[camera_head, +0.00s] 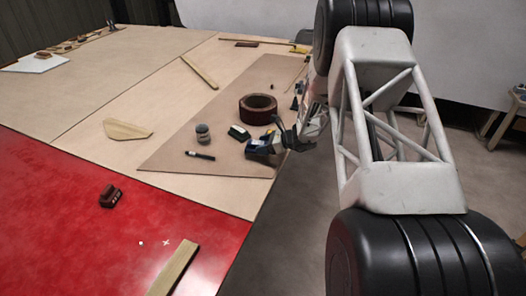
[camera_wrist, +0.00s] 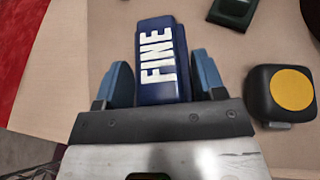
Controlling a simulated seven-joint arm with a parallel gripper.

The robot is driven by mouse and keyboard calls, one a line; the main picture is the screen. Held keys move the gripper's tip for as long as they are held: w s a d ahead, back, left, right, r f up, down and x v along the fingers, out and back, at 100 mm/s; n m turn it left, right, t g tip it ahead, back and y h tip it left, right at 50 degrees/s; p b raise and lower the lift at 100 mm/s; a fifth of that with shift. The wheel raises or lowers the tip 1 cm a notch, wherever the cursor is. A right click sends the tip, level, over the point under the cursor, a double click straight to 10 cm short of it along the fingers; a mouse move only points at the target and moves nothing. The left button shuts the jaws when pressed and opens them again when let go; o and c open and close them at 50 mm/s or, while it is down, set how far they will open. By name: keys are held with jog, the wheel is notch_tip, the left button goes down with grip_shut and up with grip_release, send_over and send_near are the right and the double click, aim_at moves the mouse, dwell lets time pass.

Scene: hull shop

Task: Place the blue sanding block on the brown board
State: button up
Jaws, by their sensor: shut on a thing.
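My gripper (camera_wrist: 163,78) is shut on the blue sanding block (camera_wrist: 165,60), which carries the white word FINE. Its two blue-grey fingers flank the block, whose far end sticks out past them. In the camera_head view my gripper (camera_head: 262,146) is over the right front part of the brown board (camera_head: 225,112). Brown board surface also shows around the block in the wrist view (camera_wrist: 225,60). I cannot tell whether the block touches the board.
A yellow-faced tape measure (camera_wrist: 289,90) lies right of my gripper.

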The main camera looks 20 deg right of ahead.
jog(key=shift+f, duration=1.55)
jog(key=shift+f, duration=0.1)
jog(key=o, duration=1)
jog(key=v, duration=1.2)
jog(key=shift+a+r, duration=0.1)
jog(key=shift+r, duration=0.2)
